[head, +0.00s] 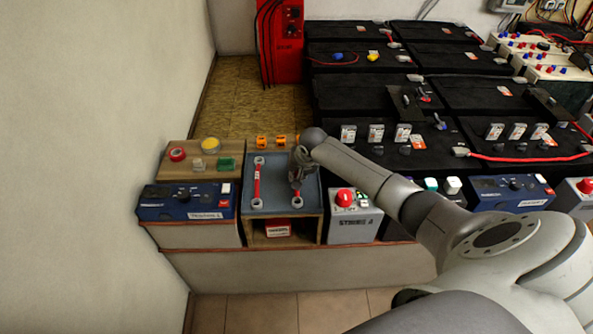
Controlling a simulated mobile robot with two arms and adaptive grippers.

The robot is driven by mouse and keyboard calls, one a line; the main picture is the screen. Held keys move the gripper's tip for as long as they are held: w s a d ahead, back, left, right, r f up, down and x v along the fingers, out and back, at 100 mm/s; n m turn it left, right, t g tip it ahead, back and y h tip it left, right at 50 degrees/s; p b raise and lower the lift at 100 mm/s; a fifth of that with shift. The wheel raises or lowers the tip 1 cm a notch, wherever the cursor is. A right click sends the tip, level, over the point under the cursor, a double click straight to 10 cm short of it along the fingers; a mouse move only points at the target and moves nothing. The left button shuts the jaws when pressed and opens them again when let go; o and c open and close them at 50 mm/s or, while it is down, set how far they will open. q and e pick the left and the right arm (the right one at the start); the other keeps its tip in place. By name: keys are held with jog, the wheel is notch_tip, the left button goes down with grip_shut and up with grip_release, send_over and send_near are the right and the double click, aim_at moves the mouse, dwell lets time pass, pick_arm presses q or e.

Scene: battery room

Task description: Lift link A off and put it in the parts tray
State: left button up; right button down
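A blue-grey tray (276,210) sits on a wooden stand at the left end of the bench. A red link (257,181) with pale ring ends lies along its left side. A second, mostly covered link shows red near its lower pale ring end (298,203), in the right half of the tray. My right gripper (299,178) points down over this second link. I cannot tell whether its fingers are closed on it or just around it. No lettering marks either link as A. My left gripper is out of view.
A wooden board (190,158) left of the tray holds a red roll, a yellow round item and small blocks. A blue instrument (187,202) stands in front of it. A grey box (352,228) with a red knob stands right of the tray. Black batteries (360,88) fill the back right.

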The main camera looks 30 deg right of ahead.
jog(key=c, duration=1)
grip_release()
jog(key=shift+r, duration=0.15)
notch_tip(320, 180, up, 8)
jog(key=p, duration=0.9)
